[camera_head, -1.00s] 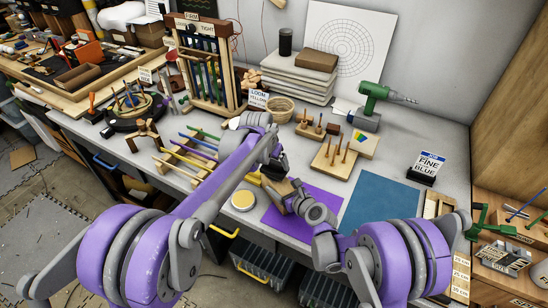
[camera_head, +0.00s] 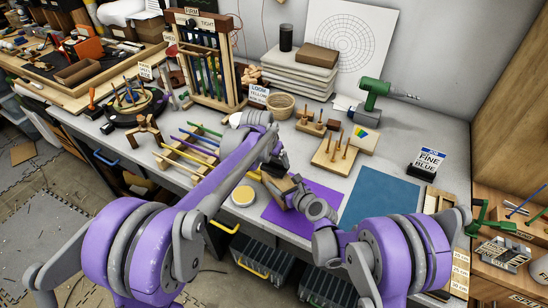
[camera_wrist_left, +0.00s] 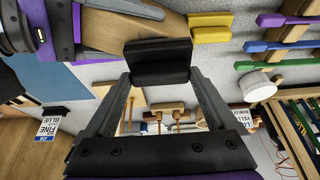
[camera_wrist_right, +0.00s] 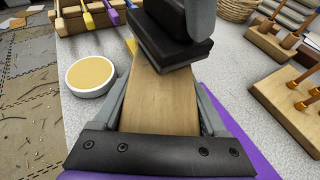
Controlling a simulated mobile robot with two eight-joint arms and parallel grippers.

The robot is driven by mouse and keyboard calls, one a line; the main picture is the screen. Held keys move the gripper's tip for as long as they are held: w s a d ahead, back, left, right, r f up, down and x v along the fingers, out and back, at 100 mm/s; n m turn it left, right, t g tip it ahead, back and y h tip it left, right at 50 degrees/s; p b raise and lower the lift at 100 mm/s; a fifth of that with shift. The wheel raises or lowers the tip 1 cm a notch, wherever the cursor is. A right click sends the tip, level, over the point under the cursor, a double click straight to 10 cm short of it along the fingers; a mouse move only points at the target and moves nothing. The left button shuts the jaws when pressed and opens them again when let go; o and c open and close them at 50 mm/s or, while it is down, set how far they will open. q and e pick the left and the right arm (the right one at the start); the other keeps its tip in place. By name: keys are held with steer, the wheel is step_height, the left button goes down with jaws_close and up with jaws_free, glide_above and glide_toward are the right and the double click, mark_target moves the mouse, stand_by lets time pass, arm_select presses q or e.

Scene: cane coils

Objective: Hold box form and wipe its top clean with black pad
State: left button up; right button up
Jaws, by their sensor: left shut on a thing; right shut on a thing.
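The box form, a pale wooden block (camera_wrist_right: 160,102), lies over the purple mat, between the fingers of my right gripper (camera_wrist_right: 165,118). It shows in the head view (camera_head: 280,183) and at the top of the left wrist view (camera_wrist_left: 110,32). My left gripper (camera_wrist_left: 158,78) is shut on the black pad (camera_wrist_left: 158,62). In the right wrist view the pad (camera_wrist_right: 172,50) lies across the far end of the block's top and seems to touch it. The pad hides that end. In the head view my right gripper (camera_head: 308,203) is at the block's near right side.
A round yellow-topped tin (camera_head: 242,196) stands left of the purple mat (camera_head: 272,210). A blue mat (camera_head: 380,200) lies to the right. A peg board (camera_head: 336,153) stands behind. A rack of coloured rods (camera_head: 190,150) is at the left. The blue mat is clear.

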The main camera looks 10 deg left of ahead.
mark_target(282, 171)
arm_select(q)
steer(key=shift+f, duration=0.25)
steer(key=shift+s+d+r, duration=0.1)
steer(key=shift+s+d, duration=0.55)
steer(key=shift+s, duration=0.1)
steer(key=shift+s+d, duration=0.65)
steer(key=shift+s, duration=0.1)
steer(key=shift+w+a, duration=0.1)
steer(key=shift+w+a, duration=0.8)
steer(key=shift+w, duration=0.1)
